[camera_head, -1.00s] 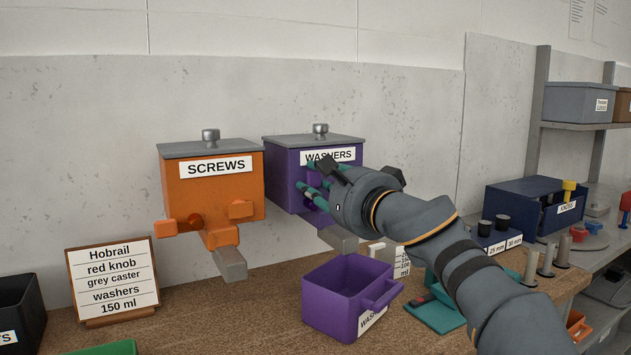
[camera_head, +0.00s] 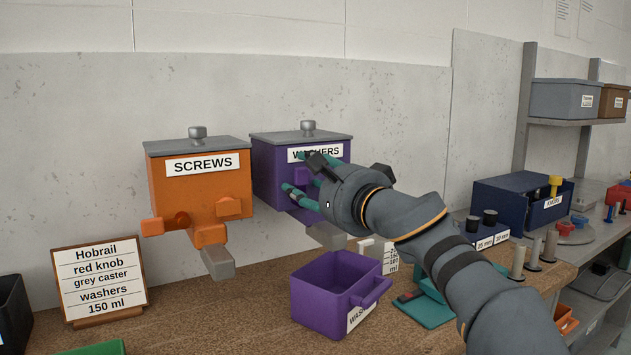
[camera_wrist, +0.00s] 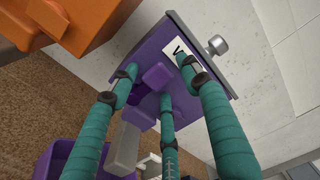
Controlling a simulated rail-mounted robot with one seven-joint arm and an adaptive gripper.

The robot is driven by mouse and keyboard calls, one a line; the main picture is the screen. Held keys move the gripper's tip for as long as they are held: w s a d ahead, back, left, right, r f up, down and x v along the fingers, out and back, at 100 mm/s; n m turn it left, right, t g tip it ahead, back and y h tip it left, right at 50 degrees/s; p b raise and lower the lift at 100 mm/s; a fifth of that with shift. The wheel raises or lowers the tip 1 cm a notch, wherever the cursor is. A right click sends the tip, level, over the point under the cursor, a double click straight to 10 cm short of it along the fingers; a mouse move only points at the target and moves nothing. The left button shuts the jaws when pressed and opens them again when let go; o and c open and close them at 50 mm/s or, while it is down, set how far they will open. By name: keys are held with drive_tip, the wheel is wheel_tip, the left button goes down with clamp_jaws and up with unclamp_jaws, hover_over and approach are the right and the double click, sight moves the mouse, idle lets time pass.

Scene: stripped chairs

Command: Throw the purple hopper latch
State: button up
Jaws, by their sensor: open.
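The purple hopper (camera_head: 272,170), labelled WASHERS, is on the wall with a grey lid. My gripper (camera_head: 298,174) is at its front, its teal fingers spread and empty. In the wrist view the gripper (camera_wrist: 160,80) has its fingertips around a purple block (camera_wrist: 158,75) on the hopper front, with gaps visible beside the block. The block also shows between the fingers in the head view (camera_head: 303,176). I cannot tell for sure whether this block is the latch. A purple outlet (camera_wrist: 138,116) and grey chute (camera_wrist: 125,148) lie below it. Fingers and hand hide part of the hopper front.
An orange SCREWS hopper (camera_head: 196,185) with its own lever and chute hangs close on the left. A purple bin (camera_head: 318,308) stands on the bench below the purple hopper. A lettered sign (camera_head: 98,280) stands at left. A blue KNOBS box (camera_head: 500,208) is right of my arm.

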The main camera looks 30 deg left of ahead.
drive_tip(key=v, duration=1.2)
drive_tip(key=shift+w+a, duration=0.1)
drive_tip(key=shift+w, duration=0.05)
drive_tip(key=x, duration=1.1)
drive_tip(key=shift+w+a, duration=0.1)
drive_tip(key=shift+a, duration=0.4)
